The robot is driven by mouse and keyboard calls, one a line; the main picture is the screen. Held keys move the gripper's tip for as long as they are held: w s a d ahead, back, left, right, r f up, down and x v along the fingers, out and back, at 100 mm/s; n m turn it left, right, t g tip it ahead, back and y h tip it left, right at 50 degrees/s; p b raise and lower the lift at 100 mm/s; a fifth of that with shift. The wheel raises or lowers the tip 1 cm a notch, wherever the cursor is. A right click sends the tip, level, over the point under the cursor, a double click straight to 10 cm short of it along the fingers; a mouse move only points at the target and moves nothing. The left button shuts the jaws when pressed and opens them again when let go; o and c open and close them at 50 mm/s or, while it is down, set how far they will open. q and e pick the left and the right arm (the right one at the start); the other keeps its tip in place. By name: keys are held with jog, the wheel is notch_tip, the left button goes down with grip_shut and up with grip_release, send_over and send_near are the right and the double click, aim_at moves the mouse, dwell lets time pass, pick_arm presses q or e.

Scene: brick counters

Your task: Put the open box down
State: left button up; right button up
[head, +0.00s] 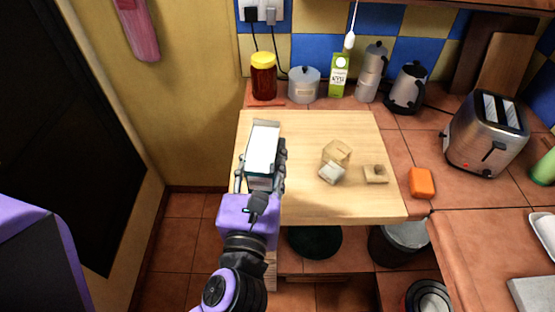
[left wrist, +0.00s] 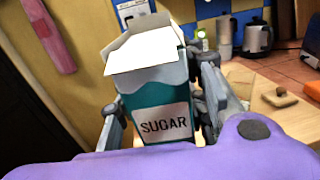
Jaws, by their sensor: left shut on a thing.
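The open box is a teal and white carton (head: 263,148) with its top flaps up. In the left wrist view the box (left wrist: 163,100) reads "SUGAR" on its front and stands roughly upright between the fingers. My left gripper (head: 261,175) is shut on the box, with a finger on each side. It is over the left part of the light wooden board (head: 310,125). Whether the box's bottom touches the board is hidden by my gripper. My right gripper is not in view.
A jar (head: 263,78), a pot (head: 304,85) and a carton (head: 339,76) stand behind. The board's front middle is clear.

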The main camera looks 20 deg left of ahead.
pick_arm(q)
jog(key=shift+w+d+r+n+g+y+b, duration=0.1)
jog(key=shift+d+r+n+g+y+b, duration=0.2)
jog(key=shift+d+r+n+y+b, duration=0.4)
jog(key=shift+a+r+y, duration=0.1)
jog(key=shift+y, duration=0.3)
jog(key=shift+w+a, duration=0.1)
jog(key=shift+w, duration=0.35)
jog(key=w+a+f, duration=0.1)
jog(key=w+f, duration=0.3)
jog(key=w+a+f, duration=0.1)
jog(key=w+f, duration=0.3)
jog(key=w+a+f, duration=0.1)
jog(key=w+f, duration=0.3)
jog(key=shift+w+a+f, duration=0.15)
jog(key=shift+w+a, duration=0.15)
jog(key=shift+a, duration=0.1)
jog(key=shift+f, duration=0.2)
jog(key=shift+r, duration=0.1)
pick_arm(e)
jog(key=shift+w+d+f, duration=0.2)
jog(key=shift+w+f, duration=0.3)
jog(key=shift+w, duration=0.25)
